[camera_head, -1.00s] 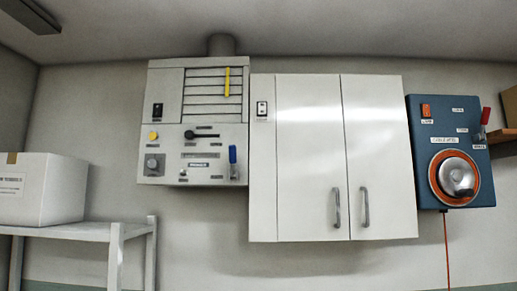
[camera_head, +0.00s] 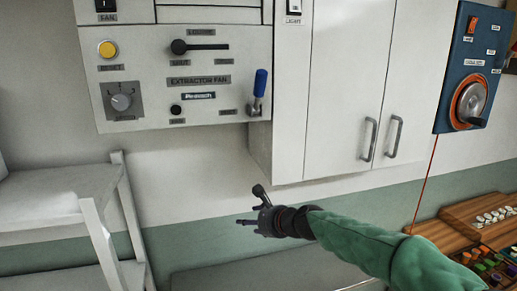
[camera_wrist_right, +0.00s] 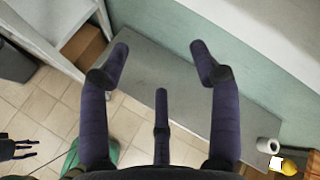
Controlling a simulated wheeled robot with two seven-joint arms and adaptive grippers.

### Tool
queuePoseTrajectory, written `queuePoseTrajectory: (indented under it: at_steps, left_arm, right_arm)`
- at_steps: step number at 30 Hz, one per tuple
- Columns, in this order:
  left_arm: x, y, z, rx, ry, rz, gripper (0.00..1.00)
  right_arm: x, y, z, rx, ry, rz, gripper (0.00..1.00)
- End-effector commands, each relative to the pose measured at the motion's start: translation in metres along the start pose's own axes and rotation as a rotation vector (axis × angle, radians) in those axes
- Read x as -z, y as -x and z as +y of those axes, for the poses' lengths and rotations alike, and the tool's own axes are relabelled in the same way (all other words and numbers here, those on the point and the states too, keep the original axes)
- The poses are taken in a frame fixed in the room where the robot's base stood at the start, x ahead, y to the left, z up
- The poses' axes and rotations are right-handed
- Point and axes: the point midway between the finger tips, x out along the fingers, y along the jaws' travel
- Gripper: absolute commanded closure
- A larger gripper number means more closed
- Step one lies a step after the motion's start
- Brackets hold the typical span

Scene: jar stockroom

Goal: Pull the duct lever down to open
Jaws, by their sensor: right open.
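The extractor fan panel (camera_head: 190,82) hangs on the wall at upper left in the head view. At its lower right a blue-handled lever (camera_head: 261,83) points up from a metal bracket. My right gripper (camera_head: 252,206) is below the panel and apart from both levers. In the right wrist view its fingers (camera_wrist_right: 160,47) are spread and empty. A dark gripper, seemingly my left (camera_wrist_right: 15,147), shows at the wrist view's lower left edge, its opening unclear.
A white cabinet (camera_head: 345,85) with two handles adjoins the panel on the right. A blue wall box (camera_head: 470,65) hangs farther right. A white shelf (camera_head: 65,196) stands at left. A wooden bench with small items (camera_head: 470,235) is at lower right. The wall below the panel is clear.

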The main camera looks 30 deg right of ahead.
Motion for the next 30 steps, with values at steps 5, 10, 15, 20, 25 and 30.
queuePoseTrajectory:
  at_steps: [5,10,15,20,25,30]
  left_arm:
    - [-0.002,0.053,0.019,0.0,0.0,0.0,0.6]
    - [-0.002,0.081,0.029,0.0,0.0,0.002,0.6]
    - [-0.003,0.093,0.033,0.0,0.0,0.002,0.6]
    - [-0.003,0.096,0.034,0.0,0.0,0.001,0.6]
    - [-0.003,0.101,0.036,0.0,0.0,0.001,0.6]
    - [-0.003,0.107,0.038,0.0,0.0,0.002,0.6]
  right_arm:
    - [-0.103,0.137,-0.108,0.146,-0.255,-0.182,0.37]
    - [-0.169,0.242,-0.159,0.207,-0.425,-0.347,0.37]
    - [-0.202,0.301,-0.177,0.222,-0.508,-0.445,0.37]
    - [-0.21,0.309,-0.181,0.222,-0.53,-0.469,0.37]
    - [-0.219,0.29,-0.188,0.219,-0.529,-0.469,0.37]
    - [-0.23,0.263,-0.198,0.22,-0.528,-0.468,0.37]
